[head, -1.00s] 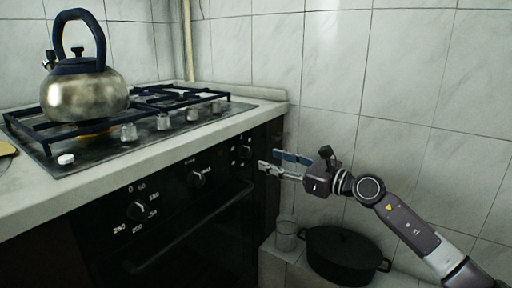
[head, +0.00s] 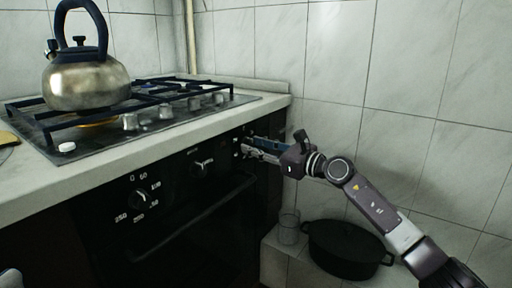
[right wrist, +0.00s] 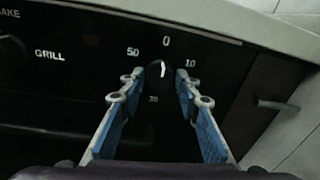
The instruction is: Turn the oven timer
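The oven timer (right wrist: 160,73) is a small round black knob on the black oven panel, with its white mark pointing up towards 0. The numbers 0, 10, 30 and 50 are printed around it. My right gripper (right wrist: 161,76) is open, with one blue-padded finger on each side of the knob. I cannot tell whether the pads touch it. In the head view the right gripper (head: 246,147) reaches the right end of the panel and largely hides the timer. My left gripper is not in view.
A GRILL knob (head: 202,167) and a temperature knob (head: 138,199) sit further left, above the oven handle (head: 200,222). A kettle (head: 86,86) stands on the gas hob. A black pot (head: 345,252) and a glass (head: 289,229) stand low at right, by the tiled wall.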

